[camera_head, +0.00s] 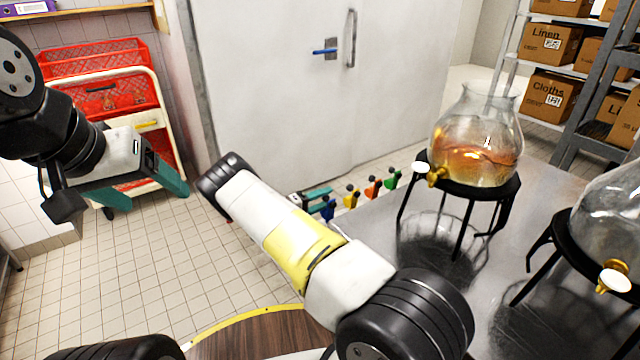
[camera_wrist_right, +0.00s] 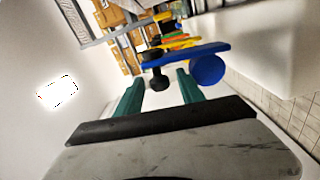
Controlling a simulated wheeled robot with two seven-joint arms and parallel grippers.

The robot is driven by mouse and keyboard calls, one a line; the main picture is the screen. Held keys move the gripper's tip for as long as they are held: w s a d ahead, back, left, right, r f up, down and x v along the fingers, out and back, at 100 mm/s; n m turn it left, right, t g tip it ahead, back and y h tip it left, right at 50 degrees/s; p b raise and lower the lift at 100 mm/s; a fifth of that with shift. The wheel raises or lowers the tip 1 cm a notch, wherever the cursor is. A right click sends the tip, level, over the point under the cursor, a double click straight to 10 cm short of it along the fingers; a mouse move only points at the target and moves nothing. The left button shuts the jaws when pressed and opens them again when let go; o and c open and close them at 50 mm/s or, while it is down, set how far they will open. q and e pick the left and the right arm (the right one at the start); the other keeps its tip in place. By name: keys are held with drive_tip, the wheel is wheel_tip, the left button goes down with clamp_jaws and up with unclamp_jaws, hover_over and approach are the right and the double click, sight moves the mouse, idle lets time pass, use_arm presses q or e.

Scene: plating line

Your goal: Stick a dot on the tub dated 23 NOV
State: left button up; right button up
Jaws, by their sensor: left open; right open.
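No tub and no date label shows in either view. A row of small coloured pieces with dark knobs stands along the steel table's far left edge: blue (camera_head: 328,209), yellow (camera_head: 351,198), orange (camera_head: 373,188) and green (camera_head: 393,177). My right gripper (camera_head: 316,199) is open beside the blue piece. In the right wrist view, my right gripper's teal fingers (camera_wrist_right: 160,88) are apart, with a black knob of the blue piece (camera_wrist_right: 208,70) showing between their tips. I cannot tell whether they touch it. My left gripper (camera_head: 146,196) is open and empty, above the floor at left.
The steel table (camera_head: 430,250) carries a glass jar of amber liquid (camera_head: 475,140) on a black stand and a second glass jar (camera_head: 610,215) at right. A cart with red crates (camera_head: 100,95) stands at left. Shelves hold cartons (camera_head: 550,45). A closed door (camera_head: 270,90) is behind.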

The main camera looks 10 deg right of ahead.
drive_tip(key=shift+x, duration=1.9)
clamp_jaws()
